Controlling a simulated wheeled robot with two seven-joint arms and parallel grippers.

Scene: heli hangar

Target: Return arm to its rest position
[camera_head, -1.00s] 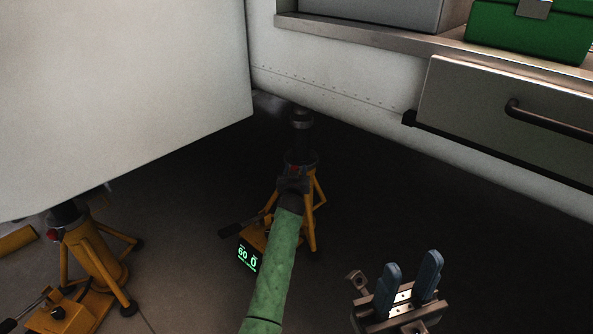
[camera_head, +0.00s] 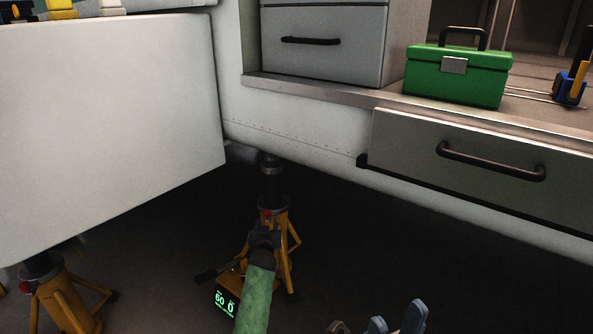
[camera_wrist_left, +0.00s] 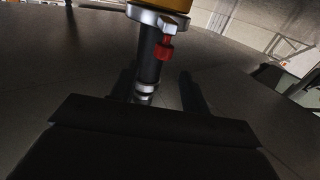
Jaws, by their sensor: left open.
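In the left wrist view my left gripper (camera_wrist_left: 158,82) is open, its two dark fingers apart. A jack's dark post (camera_wrist_left: 148,65) with a silver collar and a red knob shows between and beyond the fingers; I cannot tell whether they touch. In the head view a green-sleeved length (camera_head: 256,300), which looks like my left arm, runs up to the middle orange jack stand (camera_head: 284,258); its dark end hides any fingers there. At the bottom edge my right gripper (camera_head: 397,316) shows only blue fingertips, spaced apart and empty; the rest is cut off.
A large white panel (camera_head: 100,130) hangs on the left above another orange jack stand (camera_head: 60,300). A grey drawer (camera_head: 470,165) with a dark handle juts out at right, beneath a shelf with a green toolbox (camera_head: 458,78). Dark floor (camera_head: 350,250) lies open right of the middle stand.

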